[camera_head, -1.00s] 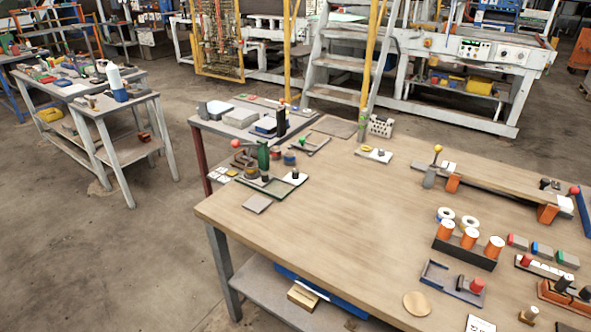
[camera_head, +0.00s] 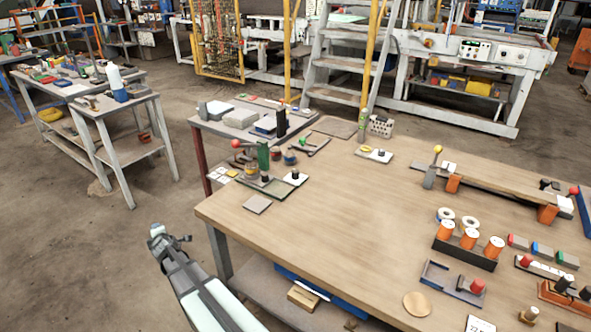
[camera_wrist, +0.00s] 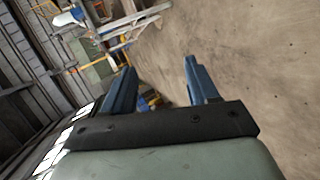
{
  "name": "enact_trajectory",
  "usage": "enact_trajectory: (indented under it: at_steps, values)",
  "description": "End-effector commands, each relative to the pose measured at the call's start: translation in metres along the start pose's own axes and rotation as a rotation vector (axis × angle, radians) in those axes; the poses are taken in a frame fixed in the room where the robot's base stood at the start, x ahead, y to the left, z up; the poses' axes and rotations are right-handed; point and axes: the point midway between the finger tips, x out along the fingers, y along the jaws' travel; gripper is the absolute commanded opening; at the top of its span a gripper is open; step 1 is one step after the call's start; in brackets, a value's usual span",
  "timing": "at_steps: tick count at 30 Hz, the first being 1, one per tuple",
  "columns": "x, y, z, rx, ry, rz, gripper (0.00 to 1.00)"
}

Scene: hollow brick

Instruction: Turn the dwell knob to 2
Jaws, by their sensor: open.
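No label naming the dwell knob can be read. Small black knobs stand on a dark board with white plates (camera_head: 283,187) at the table's left end, beside an upright green block (camera_head: 263,155). Another black knob (camera_head: 381,152) stands on a small pale plate farther back. I cannot tell which of these is the dwell knob. My gripper (camera_head: 165,235) is left of the table, off its edge, far from these knobs. In the wrist view my gripper (camera_wrist: 161,78) has two blue fingers wide apart with nothing between them.
The wooden table (camera_head: 320,215) is bare across its middle. A round wooden disc (camera_head: 417,304) lies near the front edge. Open floor lies left of the table.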

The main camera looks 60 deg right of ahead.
Motion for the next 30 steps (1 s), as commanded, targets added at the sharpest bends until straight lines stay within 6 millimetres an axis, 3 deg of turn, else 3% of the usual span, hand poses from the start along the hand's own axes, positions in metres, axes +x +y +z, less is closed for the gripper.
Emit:
enact_trajectory:
  at_steps: [1, 6, 9, 12, 15, 21, 30]
  values:
    - [0.007, 0.039, 0.01, -0.049, 0.009, 0.08, 0.59]
    - [0.006, 0.157, 0.049, -0.246, 0.012, 0.346, 0.59]
    - [-0.005, 0.221, 0.077, -0.36, -0.012, 0.494, 0.59]
    - [-0.018, 0.269, 0.103, -0.45, -0.046, 0.605, 0.59]
    - [-0.031, 0.304, 0.126, -0.513, -0.081, 0.682, 0.59]
    - [-0.051, 0.354, 0.169, -0.588, -0.152, 0.772, 0.59]
    - [-0.07, 0.404, 0.237, -0.589, -0.251, 0.791, 0.59]
